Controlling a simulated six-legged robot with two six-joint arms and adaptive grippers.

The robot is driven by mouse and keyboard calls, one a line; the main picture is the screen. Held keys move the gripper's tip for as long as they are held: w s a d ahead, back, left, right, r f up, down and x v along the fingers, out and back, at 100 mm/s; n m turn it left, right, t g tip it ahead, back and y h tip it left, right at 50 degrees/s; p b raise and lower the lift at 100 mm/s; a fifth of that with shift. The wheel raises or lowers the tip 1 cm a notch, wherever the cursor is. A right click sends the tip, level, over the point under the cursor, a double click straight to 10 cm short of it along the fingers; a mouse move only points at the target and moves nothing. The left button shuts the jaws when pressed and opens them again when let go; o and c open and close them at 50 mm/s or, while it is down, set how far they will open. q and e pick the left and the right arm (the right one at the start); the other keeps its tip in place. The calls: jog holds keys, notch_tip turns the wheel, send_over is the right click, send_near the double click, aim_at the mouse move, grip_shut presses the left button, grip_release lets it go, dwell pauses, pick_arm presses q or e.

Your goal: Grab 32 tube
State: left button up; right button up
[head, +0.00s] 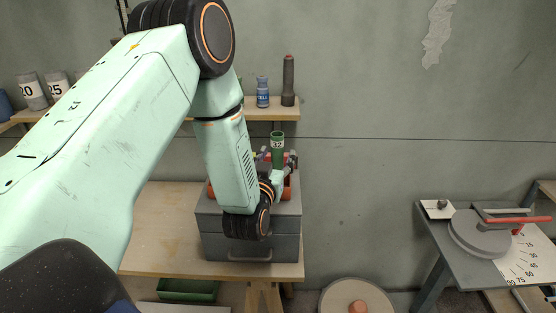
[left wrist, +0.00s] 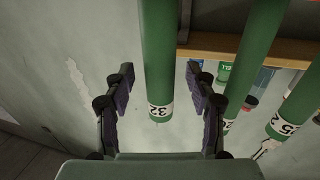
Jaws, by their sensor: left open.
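The green tube marked 32 (head: 277,140) stands upright above the grey box on the wooden bench. In the left wrist view the green 32 tube (left wrist: 159,55) runs down between the two dark fingers of my left gripper (left wrist: 159,85). The fingers are open, with a gap on each side of the tube. In the head view my left gripper (head: 285,168) is at the tube, partly hidden behind my own wrist. Further green tubes (left wrist: 250,55) stand to the right in the wrist view; one is marked 25 (left wrist: 285,122). My right gripper is not in view.
The grey box (head: 250,238) stands on the wooden bench (head: 160,225). A shelf (head: 258,115) behind holds a blue bottle (head: 262,92) and a dark cylinder (head: 288,80). A grey table (head: 440,230) with a red-handled tool is at right. The wall area between is clear.

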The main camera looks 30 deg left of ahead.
pick_arm(q)
jog(key=shift+x, duration=1.05)
jog(key=shift+s+d+r, duration=0.3)
jog(key=shift+s+r, duration=0.05)
jog(key=shift+s, duration=0.35)
jog(key=shift+w+a+f, duration=0.35)
jog(key=shift+w+f, duration=0.15)
jog(key=shift+w, duration=0.2)
jog(key=c, duration=0.6)
jog(key=shift+s+d+r, duration=0.3)
jog(key=shift+s+r, duration=0.15)
jog(key=shift+s, duration=0.15)
jog(key=c, duration=0.6)
jog(key=shift+w+a+f, duration=0.25)
jog(key=shift+w+f, duration=0.15)
jog(key=shift+w, duration=0.15)
grip_shut()
jog(key=shift+s+d+r, duration=0.2)
jog(key=shift+s+r, duration=0.2)
jog(key=shift+s, duration=0.05)
